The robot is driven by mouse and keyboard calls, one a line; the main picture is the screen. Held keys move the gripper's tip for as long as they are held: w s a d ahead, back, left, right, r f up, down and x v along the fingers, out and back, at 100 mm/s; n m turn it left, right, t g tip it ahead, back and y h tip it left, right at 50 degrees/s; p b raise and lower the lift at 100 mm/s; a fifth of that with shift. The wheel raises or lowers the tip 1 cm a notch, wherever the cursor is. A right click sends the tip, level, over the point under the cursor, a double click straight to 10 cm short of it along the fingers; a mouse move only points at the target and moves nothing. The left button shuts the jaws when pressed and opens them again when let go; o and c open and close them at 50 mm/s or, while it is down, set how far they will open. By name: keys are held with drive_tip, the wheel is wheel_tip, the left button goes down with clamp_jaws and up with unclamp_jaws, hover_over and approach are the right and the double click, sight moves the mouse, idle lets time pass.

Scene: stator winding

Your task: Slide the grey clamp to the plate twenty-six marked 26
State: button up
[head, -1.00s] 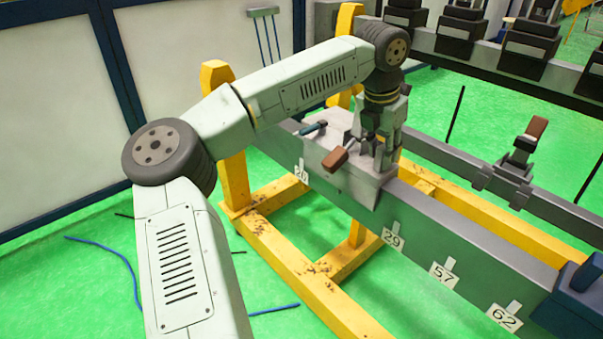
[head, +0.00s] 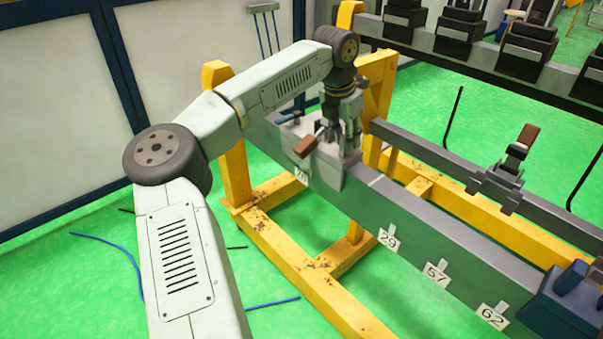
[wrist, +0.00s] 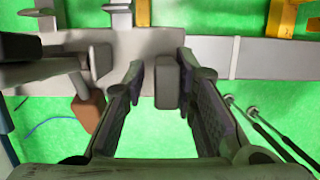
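The grey clamp (head: 328,172) sits on the long grey rail, with a brown-handled lever on its front. A small white plate (head: 301,177) hangs on the rail's front face just below the clamp's left end. Its number looks like 20 or 26 and is too small to read surely. My gripper (head: 342,135) is down over the clamp's right part. In the wrist view, my gripper's fingers (wrist: 162,75) stand apart on either side of a grey upright block (wrist: 167,84) of the clamp. The block is close to the right finger, with a gap on the left.
The rail (head: 420,230) runs right past plates 29 (head: 388,240), 57 (head: 436,273) and 62 (head: 492,316) to a blue clamp (head: 570,305). Another clamp (head: 505,175) stands on the rail behind. Yellow supports (head: 290,265) hold the rail. The rail between the grey and blue clamps is clear.

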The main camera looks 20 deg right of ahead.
sight(333, 143)
drive_tip(key=shift+w+a, duration=0.15)
drive_tip(key=shift+w, duration=0.15)
drive_tip(key=shift+w+a+r+p, duration=0.2)
drive_tip(key=shift+w+p, duration=0.25)
drive_tip(key=shift+p, duration=0.1)
drive_tip(key=shift+w+a+f+p, duration=0.1)
drive_tip(key=shift+w+a+p, duration=0.15)
drive_tip(key=shift+w, duration=0.4)
drive_tip(key=shift+w+a+f+p, duration=0.1)
drive_tip(key=shift+w+a+p, duration=0.15)
drive_tip(key=shift+w, duration=0.35)
drive_tip(key=shift+w+a, duration=0.2)
drive_tip(key=shift+w, duration=0.25)
drive_tip(key=shift+s+d, duration=0.1)
drive_tip(key=shift+s, duration=0.1)
drive_tip(key=shift+o, duration=0.6)
drive_tip(key=shift+o, duration=0.8)
drive_tip(key=shift+r, duration=0.1)
